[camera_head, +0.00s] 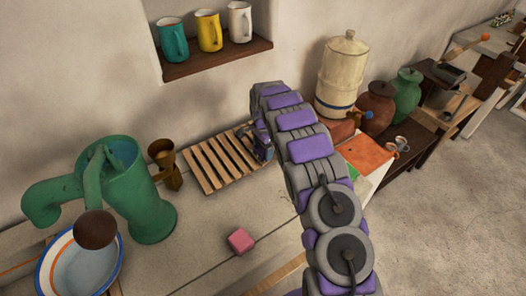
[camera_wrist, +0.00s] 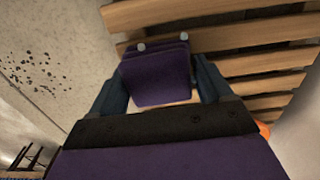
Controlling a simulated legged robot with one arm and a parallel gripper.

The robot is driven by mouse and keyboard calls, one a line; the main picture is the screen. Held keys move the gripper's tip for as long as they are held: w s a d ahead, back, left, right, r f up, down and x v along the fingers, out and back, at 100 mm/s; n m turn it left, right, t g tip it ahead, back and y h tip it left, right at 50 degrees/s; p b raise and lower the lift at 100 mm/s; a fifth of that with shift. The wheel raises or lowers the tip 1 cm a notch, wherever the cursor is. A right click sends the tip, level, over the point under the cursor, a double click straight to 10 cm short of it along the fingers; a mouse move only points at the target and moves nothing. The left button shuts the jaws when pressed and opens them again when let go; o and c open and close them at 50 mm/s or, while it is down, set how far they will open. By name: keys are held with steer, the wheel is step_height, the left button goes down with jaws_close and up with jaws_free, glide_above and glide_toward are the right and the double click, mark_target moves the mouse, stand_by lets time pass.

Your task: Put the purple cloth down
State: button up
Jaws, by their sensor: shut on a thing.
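The purple cloth (camera_wrist: 155,76) is a folded dark purple piece between my two fingers in the wrist view. My gripper (camera_wrist: 158,84) is shut on it, one finger at each side. In the head view my gripper (camera_head: 263,148) is at the right end of the slatted wooden rack (camera_head: 212,167), low over the counter. There the arm mostly hides the cloth. In the wrist view the rack's slats (camera_wrist: 238,37) lie behind and beside the cloth. I cannot tell whether the cloth touches them.
A pink cube (camera_head: 240,241) lies on the counter in front of the rack. A brass jug (camera_head: 163,165) and a green pump (camera_head: 135,190) stand to its left. A large cream dispenser (camera_head: 340,75) and an orange item (camera_head: 367,153) are to the right. The counter around the cube is clear.

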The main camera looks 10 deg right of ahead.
steer(key=c, duration=0.6)
steer(key=shift+r, duration=0.1)
